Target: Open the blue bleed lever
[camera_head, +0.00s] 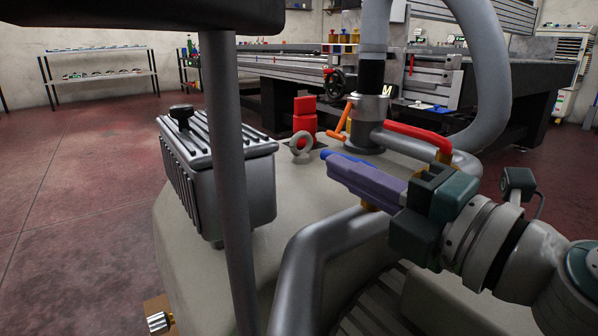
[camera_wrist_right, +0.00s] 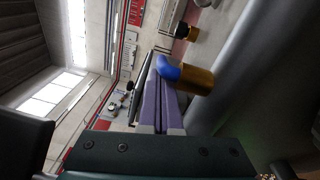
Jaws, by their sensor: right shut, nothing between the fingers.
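The blue bleed lever (camera_head: 342,156) shows in the head view as a short blue strip just behind and above my right gripper's fingers. In the right wrist view the blue lever (camera_wrist_right: 170,68) sits on a brass valve body (camera_wrist_right: 196,79), right at the fingertips. My right gripper (camera_head: 331,167) has purple fingers, shut with nothing between them. The fingertips are beside the lever; I cannot tell whether they touch it. Part of the lever is hidden by the fingers in the head view. My left gripper is not in view.
A red lever (camera_head: 416,134) and an orange lever (camera_head: 342,122) are close by on the pipework. A finned grey box (camera_head: 219,174) is further left.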

